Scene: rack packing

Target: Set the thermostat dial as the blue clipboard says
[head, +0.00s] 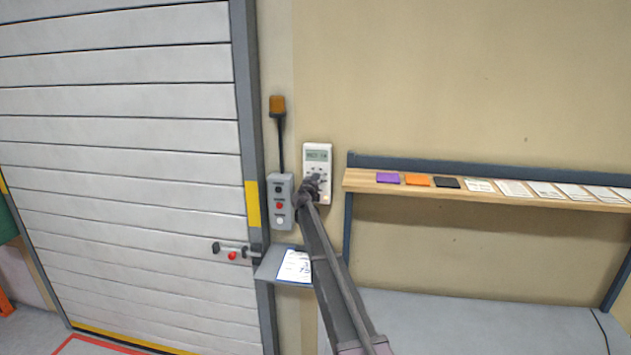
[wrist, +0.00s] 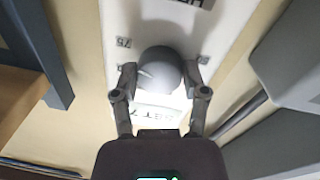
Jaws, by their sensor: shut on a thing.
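The white thermostat (head: 318,152) hangs on the beige wall, with a small display near its top whose text is too small to read surely. My gripper (head: 311,187) is at its lower half and hides its dial in the head view. In the wrist view my gripper (wrist: 160,78) is shut on the round grey dial (wrist: 163,60), one finger on each side. A pale pointer mark shows at the dial's left. Small number labels stand around it, one seeming to read 75. The blue clipboard (head: 293,266) lies on a small grey ledge; its writing is unreadable.
A grey button box (head: 280,202) with an amber lamp (head: 277,105) above it is just left of the thermostat. A wooden shelf (head: 361,181) with coloured cards and papers is at right. A white shutter door (head: 120,180) fills the left.

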